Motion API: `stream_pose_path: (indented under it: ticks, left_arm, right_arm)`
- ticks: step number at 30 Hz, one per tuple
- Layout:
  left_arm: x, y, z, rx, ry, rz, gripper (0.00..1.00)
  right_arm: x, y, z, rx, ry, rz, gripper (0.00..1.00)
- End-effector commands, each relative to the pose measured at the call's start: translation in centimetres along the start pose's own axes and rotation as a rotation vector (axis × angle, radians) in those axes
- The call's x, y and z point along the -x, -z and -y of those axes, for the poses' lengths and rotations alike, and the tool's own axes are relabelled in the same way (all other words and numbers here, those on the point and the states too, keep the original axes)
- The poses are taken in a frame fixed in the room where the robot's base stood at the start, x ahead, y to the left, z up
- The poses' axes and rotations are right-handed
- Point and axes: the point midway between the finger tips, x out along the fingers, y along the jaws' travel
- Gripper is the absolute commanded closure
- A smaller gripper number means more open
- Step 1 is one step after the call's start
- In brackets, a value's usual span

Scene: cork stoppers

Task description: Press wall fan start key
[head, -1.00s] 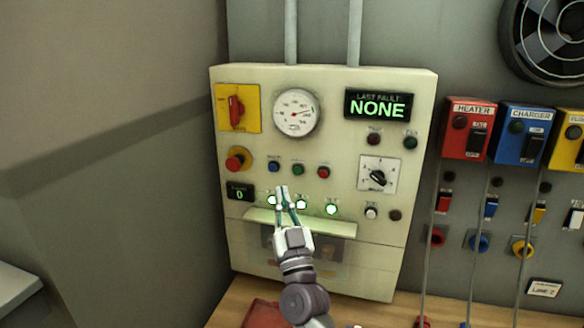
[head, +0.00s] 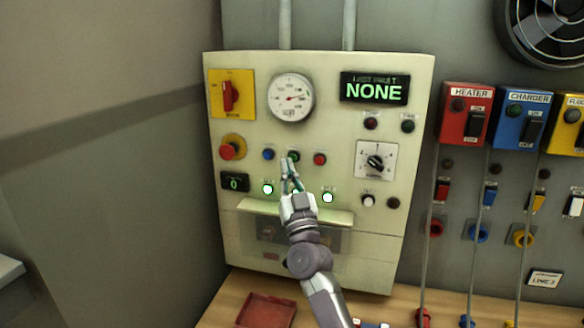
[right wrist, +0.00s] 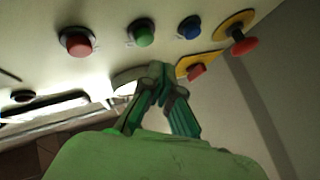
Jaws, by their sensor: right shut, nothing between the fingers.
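A cream control panel (head: 225,270) stands against the wall. Its middle row has a blue button (head: 268,154), a green button (head: 293,156) and a red button (head: 320,159); their labels are too small to read, so I cannot tell which is the fan start key. My right gripper (head: 290,162) is shut and empty, its tips overlapping the green button's lower edge in the head view. In the right wrist view the shut fingertips (right wrist: 158,72) appear apart from the green button (right wrist: 141,35). My left gripper is out of view.
Lit white buttons (head: 267,189) sit below the row. A red mushroom button (head: 228,151), yellow rotary switch plate (head: 231,112), gauge (head: 291,97) and selector knob (head: 376,162) surround it. A fan (head: 548,30) is at upper right. A red tray (head: 266,311) lies on the bench.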

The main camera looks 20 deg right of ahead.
Motion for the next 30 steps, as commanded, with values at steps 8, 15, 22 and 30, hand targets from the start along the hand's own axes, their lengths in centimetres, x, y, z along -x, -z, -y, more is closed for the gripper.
stream_pose_path:
  ticks: [8,15,22,30]
  left_arm:
    - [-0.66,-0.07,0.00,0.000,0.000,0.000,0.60]
    - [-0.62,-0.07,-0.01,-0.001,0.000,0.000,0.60]
    - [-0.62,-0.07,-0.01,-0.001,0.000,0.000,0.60]
    - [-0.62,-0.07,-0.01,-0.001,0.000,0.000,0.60]
  right_arm:
    - [-0.93,-0.59,-0.70,0.000,-0.001,0.000,1.00]
    - [-0.94,-0.57,-0.71,0.000,-0.001,0.000,1.00]
    - [-0.92,-0.57,-0.70,0.000,-0.001,0.000,1.00]
    - [-0.92,-0.57,-0.70,0.000,-0.001,0.000,1.00]
